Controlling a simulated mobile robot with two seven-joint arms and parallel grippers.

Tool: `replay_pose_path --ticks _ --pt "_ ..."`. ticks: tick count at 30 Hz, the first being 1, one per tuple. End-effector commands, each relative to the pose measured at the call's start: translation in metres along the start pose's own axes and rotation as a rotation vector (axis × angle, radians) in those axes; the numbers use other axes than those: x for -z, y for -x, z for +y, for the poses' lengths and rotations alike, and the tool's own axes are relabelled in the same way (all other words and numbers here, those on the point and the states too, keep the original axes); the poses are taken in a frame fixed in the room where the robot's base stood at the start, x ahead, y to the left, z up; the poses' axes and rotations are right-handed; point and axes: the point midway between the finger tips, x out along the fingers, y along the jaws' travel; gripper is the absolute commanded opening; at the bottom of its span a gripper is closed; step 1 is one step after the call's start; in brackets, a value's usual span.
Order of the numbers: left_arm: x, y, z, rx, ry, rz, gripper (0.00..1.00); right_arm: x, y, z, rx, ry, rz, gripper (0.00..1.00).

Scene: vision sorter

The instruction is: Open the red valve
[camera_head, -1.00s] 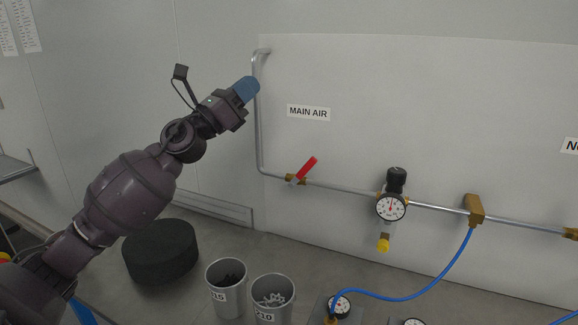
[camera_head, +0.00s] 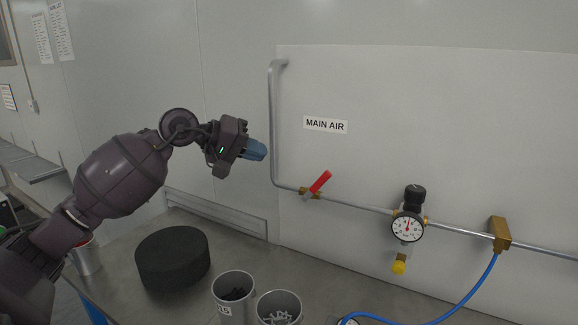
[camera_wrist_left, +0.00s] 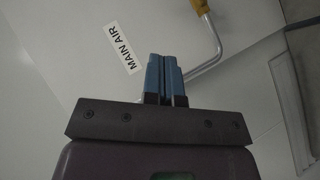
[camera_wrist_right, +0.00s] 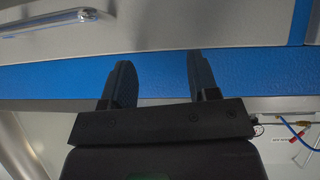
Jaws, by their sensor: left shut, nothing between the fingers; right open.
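The red valve handle (camera_head: 319,182) sits on a brass body on the thin pipe, below and right of the MAIN AIR label (camera_head: 325,125). It slants up to the right. My left gripper (camera_head: 262,151) is shut and empty, left of the vertical pipe and up and left of the handle, apart from it. In the left wrist view its blue fingers (camera_wrist_left: 164,78) are together, with the pipe and part of a brass fitting (camera_wrist_left: 199,6) beyond; the red handle does not show there. My right gripper (camera_wrist_right: 157,82) is open and empty in the right wrist view, before a blue edge.
The pipe (camera_head: 272,120) runs down, then right to a pressure gauge (camera_head: 407,227) and a brass block (camera_head: 500,233) with a blue hose (camera_head: 470,290). A black round block (camera_head: 172,258) and metal cups (camera_head: 233,308) stand on the bench below. The space before the wall panel is clear.

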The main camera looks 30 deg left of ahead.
Motion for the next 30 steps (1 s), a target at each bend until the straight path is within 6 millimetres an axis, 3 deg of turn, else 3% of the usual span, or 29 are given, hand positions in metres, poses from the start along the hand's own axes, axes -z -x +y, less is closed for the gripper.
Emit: replay_pose_path --ticks 5,18,30 --pt "0.001 -0.021 0.003 -0.005 0.002 0.0 0.0 0.004 0.001 0.0 0.0 0.0 0.001 0.55" --pt "0.0 -0.098 0.004 -0.007 0.006 -0.001 0.0 0.032 0.006 0.002 0.001 0.002 0.033 0.55" --pt "-0.027 -0.123 0.002 -0.003 0.004 0.0 0.0 0.038 0.014 0.003 -0.001 0.001 0.03 0.55"
